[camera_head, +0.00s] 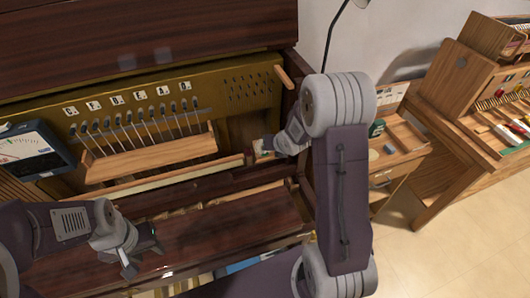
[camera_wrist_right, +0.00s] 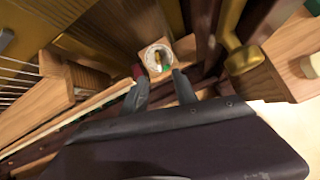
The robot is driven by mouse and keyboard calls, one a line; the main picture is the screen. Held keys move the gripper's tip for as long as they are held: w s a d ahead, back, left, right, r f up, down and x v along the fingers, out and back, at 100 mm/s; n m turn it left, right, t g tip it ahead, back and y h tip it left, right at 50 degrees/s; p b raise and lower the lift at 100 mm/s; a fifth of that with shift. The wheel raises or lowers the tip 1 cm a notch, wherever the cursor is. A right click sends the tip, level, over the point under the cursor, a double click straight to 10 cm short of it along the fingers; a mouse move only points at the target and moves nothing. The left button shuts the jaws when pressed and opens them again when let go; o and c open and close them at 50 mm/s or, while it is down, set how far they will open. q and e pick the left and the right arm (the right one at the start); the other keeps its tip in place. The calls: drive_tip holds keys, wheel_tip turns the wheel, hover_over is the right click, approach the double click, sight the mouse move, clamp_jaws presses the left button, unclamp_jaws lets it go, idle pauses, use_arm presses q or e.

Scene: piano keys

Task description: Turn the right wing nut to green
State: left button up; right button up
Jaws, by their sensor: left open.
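The right wing nut (camera_wrist_right: 155,58) shows in the right wrist view as a small brass piece on a round white dial. A green patch shows on the dial's lower right edge. The dial sits on the end of a wooden block (camera_wrist_right: 132,28). My right gripper (camera_wrist_right: 158,76) is open, its two fingertips apart on either side of the dial's near edge, with nothing seen between them. In the head view the right gripper (camera_head: 268,147) is at the right end of the wooden rail, mostly hidden by its wrist. My left gripper (camera_head: 143,256) is open and empty over the dark keyboard front.
A gauge (camera_head: 28,149) stands at the left of the piano. Several tuning pins with strings run along the brass plate (camera_head: 245,90) above a wooden block. A wooden bench (camera_head: 408,140) with small items stands at the right. A brass part (camera_wrist_right: 243,58) is close to the right gripper.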

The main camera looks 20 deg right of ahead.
drive_tip(key=shift+b+x, duration=0.65)
drive_tip(key=shift+x, duration=2.2)
drive_tip(key=shift+a, duration=0.15)
drive_tip(key=shift+b+x, duration=0.55)
drive_tip(key=shift+x, duration=0.35)
drive_tip(key=shift+w+f+b, duration=0.2)
drive_tip(key=shift+f+b, duration=0.05)
drive_tip(key=shift+b, duration=0.05)
drive_tip(key=shift+w+f, duration=0.1)
drive_tip(key=shift+b+x, duration=1.1)
drive_tip(key=shift+x, duration=1)
drive_tip(key=shift+r, duration=0.25)
